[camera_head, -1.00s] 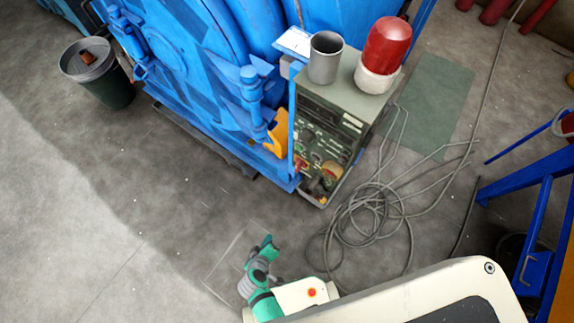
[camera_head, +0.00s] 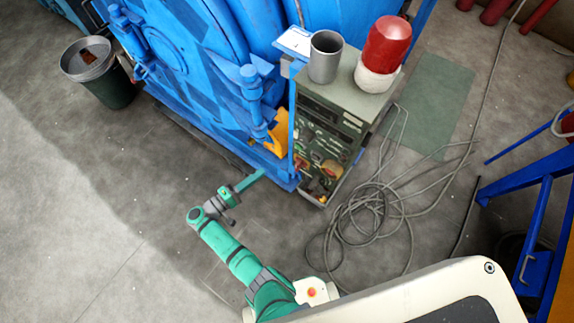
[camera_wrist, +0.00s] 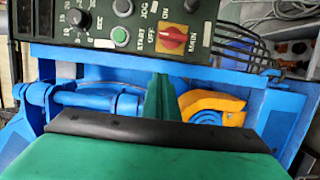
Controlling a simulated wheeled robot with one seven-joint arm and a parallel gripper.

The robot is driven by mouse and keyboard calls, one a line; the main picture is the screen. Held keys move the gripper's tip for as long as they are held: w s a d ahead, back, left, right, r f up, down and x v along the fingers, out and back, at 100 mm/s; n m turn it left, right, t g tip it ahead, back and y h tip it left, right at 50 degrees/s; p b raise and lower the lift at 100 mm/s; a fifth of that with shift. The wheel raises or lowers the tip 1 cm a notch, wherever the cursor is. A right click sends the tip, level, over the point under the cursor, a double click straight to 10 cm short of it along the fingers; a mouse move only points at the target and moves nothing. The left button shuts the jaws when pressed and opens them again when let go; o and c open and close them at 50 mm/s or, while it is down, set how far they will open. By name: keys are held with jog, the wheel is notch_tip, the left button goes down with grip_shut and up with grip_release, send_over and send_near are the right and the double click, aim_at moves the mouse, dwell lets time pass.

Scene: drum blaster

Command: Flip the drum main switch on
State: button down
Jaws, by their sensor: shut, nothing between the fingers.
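The drum main switch (camera_wrist: 173,40) is a red rotary knob on a yellow plate, with OFF and ON printed beside it and MAIN near it. It sits on the dark green control panel (camera_wrist: 98,30) in the wrist view. Which mark the knob points to is too small to tell. My gripper (camera_wrist: 160,85) is shut and empty, its green fingers pointing toward the panel just below the switch, apart from it. In the head view my gripper (camera_head: 259,175) is left of the control box (camera_head: 350,95), near the blue machine's lower edge.
The blue drum machine (camera_head: 215,100) stands left of the control box. A yellow-orange part (camera_wrist: 212,105) is right of my fingers, and a blue hinge-like bar (camera_wrist: 85,100) is left of them. Several knobs and buttons surround the switch. Grey cables (camera_head: 375,205) lie coiled on the floor.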

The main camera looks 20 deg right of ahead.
aim_at(298, 166)
jog(key=x, duration=0.3)
jog(key=s+x, duration=0.1)
jog(key=x, duration=0.3)
jog(key=s+d+x, duration=0.1)
jog(key=x, duration=0.2)
jog(key=shift+w+d, duration=0.15)
jog(key=shift+d, duration=0.15)
jog(key=shift+s+d, duration=0.55)
jog(key=shift+s, duration=0.2)
